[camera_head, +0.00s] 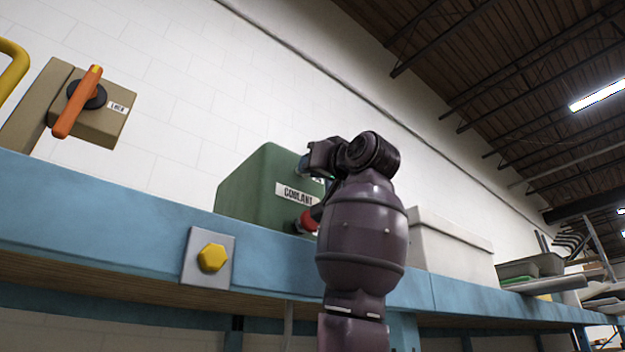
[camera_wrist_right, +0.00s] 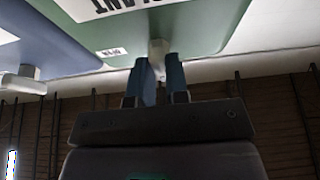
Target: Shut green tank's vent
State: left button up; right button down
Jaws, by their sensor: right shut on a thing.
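The green tank (camera_head: 250,187) with a COOLANT label stands on the blue bench, partly hidden by my right arm. A red knob (camera_head: 307,221) sits low on its front. In the right wrist view the tank's green face (camera_wrist_right: 200,35) fills the top, with a small label (camera_wrist_right: 112,52) too small to read surely. A pale vent handle (camera_wrist_right: 158,50) stands out from this face. My right gripper (camera_wrist_right: 160,72) is shut on the handle, one blue finger on each side. In the head view the gripper is mostly hidden behind my wrist. My left gripper is not in view.
A blue tank (camera_wrist_right: 40,45) with a pale fitting (camera_wrist_right: 20,82) is beside the green one in the wrist view.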

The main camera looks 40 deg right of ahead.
jog(key=shift+s+r, duration=0.15)
jog(key=shift+r, duration=0.05)
jog(key=c, duration=1.1)
grip_release()
jog(key=shift+w+f, duration=0.1)
jog(key=shift+w, duration=0.15)
jog(key=b+v, duration=0.3)
jog(key=v, duration=0.8)
